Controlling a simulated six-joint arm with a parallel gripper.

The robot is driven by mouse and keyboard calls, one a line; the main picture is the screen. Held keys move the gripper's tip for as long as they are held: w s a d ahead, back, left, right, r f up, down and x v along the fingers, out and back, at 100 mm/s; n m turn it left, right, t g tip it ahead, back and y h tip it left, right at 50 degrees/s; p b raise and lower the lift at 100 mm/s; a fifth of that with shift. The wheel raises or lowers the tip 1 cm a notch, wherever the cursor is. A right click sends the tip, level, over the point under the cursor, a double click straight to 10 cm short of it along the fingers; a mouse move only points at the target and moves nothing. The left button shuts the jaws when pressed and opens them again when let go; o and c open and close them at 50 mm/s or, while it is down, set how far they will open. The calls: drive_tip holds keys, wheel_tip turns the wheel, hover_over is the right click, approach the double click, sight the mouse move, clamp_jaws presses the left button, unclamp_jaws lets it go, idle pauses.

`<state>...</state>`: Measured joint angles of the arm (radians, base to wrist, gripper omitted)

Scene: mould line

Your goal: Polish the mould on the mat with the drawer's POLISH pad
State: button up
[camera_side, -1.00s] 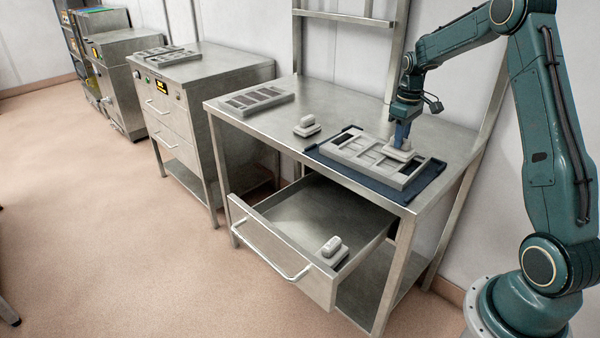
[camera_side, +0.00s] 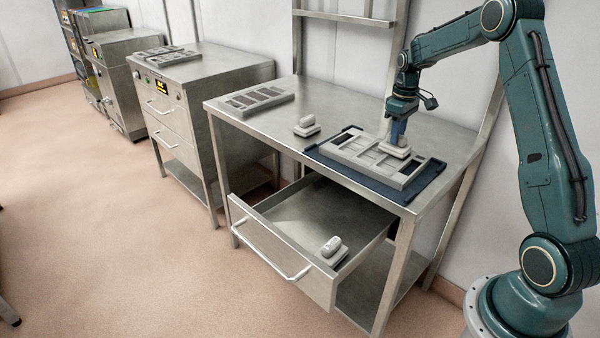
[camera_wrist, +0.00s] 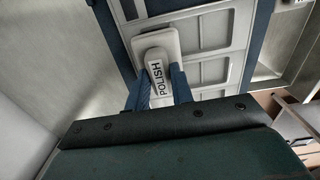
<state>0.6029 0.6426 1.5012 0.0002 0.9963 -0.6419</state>
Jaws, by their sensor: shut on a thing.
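The grey mould (camera_side: 362,158) lies on the dark blue mat (camera_side: 430,180) on the steel bench; it also shows in the wrist view (camera_wrist: 212,73). My gripper (camera_side: 398,138) is shut on a pale pad (camera_side: 395,151) at the mould's right part. In the wrist view my gripper (camera_wrist: 158,88) has its blue fingers on both sides of the handle, which reads POLISH (camera_wrist: 157,75). The pad's base seems to rest on the mould's top; exact contact is hidden. The drawer (camera_side: 300,225) stands open, with another pad (camera_side: 332,249) in its front right corner.
Another pad (camera_side: 306,126) stands on the bench left of the mat. A second grey mould (camera_side: 257,101) lies at the bench's left end. A cabinet (camera_side: 195,95) with more moulds on top stands farther left. The bench's middle back is clear.

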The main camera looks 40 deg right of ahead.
drive_tip(key=shift+w+a+f, duration=0.1)
drive_tip(key=shift+w, duration=0.45)
drive_tip(key=shift+w, duration=0.15)
drive_tip(key=shift+w+r, duration=0.2)
drive_tip(key=shift+w, duration=1.2)
drive_tip(key=shift+w, duration=0.1)
drive_tip(key=shift+w+a+f, duration=0.1)
drive_tip(key=shift+w, duration=1.25)
drive_tip(key=shift+w, duration=0.2)
drive_tip(key=shift+w+f, duration=0.15)
drive_tip(key=shift+w, duration=1.15)
